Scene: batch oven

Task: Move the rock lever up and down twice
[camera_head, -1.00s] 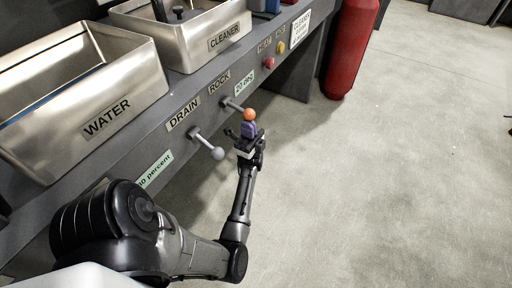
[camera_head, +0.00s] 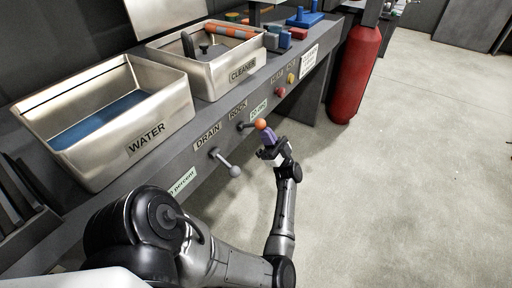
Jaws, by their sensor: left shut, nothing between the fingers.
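The rock lever is a short grey rod with an orange ball knob (camera_head: 261,124), sticking out of the bench front under the ROCK label (camera_head: 238,111). My left gripper (camera_head: 266,146) is just below and in front of the orange knob, its fingers shut and empty. Purple on the gripper shows close under the knob; I cannot tell whether it touches the knob. My right gripper is not in the view.
The drain lever with its grey knob (camera_head: 234,171) sticks out left of the rock lever. The WATER basin (camera_head: 165,115) and CLEANER basin (camera_head: 215,84) sit on the bench above. Red and yellow buttons are to the right. A red cylinder (camera_head: 354,75) stands on the floor. The floor is clear.

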